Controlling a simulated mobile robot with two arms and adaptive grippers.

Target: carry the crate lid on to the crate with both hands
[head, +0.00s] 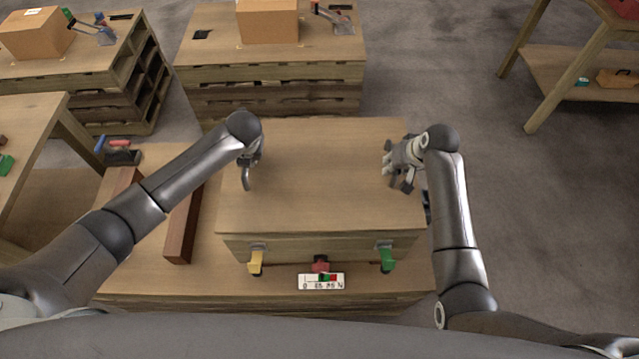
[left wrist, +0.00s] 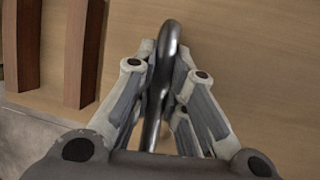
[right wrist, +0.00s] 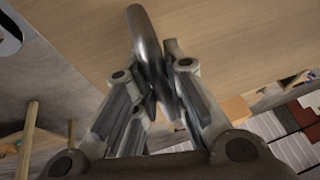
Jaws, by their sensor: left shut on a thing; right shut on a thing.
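The crate lid (head: 320,170) is a wide, flat wooden board that lies over the crate (head: 320,248) in the head view. Only the crate's front wall shows below it; I cannot tell whether a small gap remains between them. My left gripper (head: 247,165) is shut on a dark curved handle (left wrist: 167,45) at the lid's left side. My right gripper (head: 398,170) is shut on the matching handle (right wrist: 147,45) at the right side. A yellow latch (head: 256,261), a red latch (head: 320,263) and a green latch (head: 387,258) sit along the crate's front.
Two brown wooden bars (head: 183,225) lie left of the crate on the table. A small display (head: 321,281) is at the front. Red and blue-handled items (head: 122,153) lie at the back left. Pallet tables with cardboard boxes (head: 268,20) stand behind. Bare floor (head: 540,220) is at right.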

